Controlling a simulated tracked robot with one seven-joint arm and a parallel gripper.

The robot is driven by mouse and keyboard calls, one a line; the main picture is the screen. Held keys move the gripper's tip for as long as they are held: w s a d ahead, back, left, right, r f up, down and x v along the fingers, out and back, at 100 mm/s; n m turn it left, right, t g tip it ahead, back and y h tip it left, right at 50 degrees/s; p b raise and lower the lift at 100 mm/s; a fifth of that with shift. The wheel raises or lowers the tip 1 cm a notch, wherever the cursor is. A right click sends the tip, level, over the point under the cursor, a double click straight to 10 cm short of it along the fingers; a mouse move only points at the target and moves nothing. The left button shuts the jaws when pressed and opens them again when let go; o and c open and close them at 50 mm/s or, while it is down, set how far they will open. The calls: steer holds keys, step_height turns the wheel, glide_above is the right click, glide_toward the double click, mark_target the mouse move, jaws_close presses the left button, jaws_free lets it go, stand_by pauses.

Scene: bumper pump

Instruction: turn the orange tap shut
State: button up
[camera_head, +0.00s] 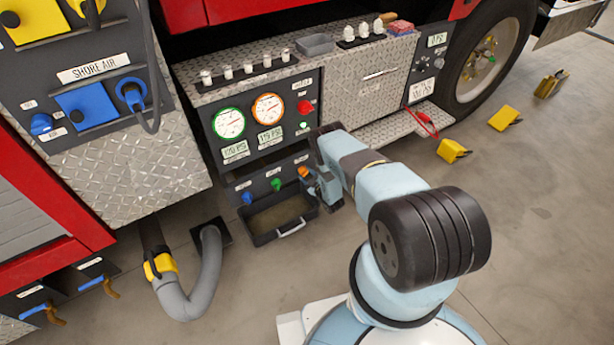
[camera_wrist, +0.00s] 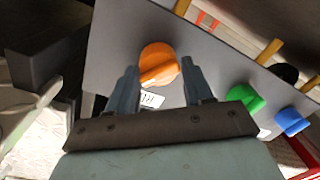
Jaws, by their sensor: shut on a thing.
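The orange tap (camera_wrist: 158,62) is a round knob with a raised bar on a grey panel, in the upper middle of the wrist view. In the head view the orange tap (camera_head: 303,172) shows small at the right end of a row of taps, just left of my gripper. My gripper (camera_wrist: 160,80) has its two blue-grey fingers on either side of the tap's bar, shut on it. In the head view my gripper (camera_head: 318,184) is partly hidden by my arm. A white label below the tap is partly covered.
A green tap (camera_wrist: 245,97) and a blue tap (camera_wrist: 292,121) sit on the same panel. A black tray with a silver handle (camera_head: 290,229) lies below them. Gauges are above. A grey hose (camera_head: 210,275) curves on the floor at left. Open floor lies in front.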

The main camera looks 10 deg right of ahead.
steer(key=n, duration=0.3)
steer(key=shift+n, duration=0.3)
steer(key=shift+a+n+h, duration=0.1)
steer(key=shift+n+h, duration=0.2)
steer(key=shift+n, duration=1.5)
steer(key=o, duration=0.9)
steer(key=shift+f, duration=0.1)
steer(key=shift+o, duration=0.2)
steer(key=shift+s, duration=0.15)
steer(key=f+v, duration=0.1)
steer(key=v, duration=1.2)
steer(key=shift+s+r, duration=0.3)
steer(key=shift+r, duration=0.2)
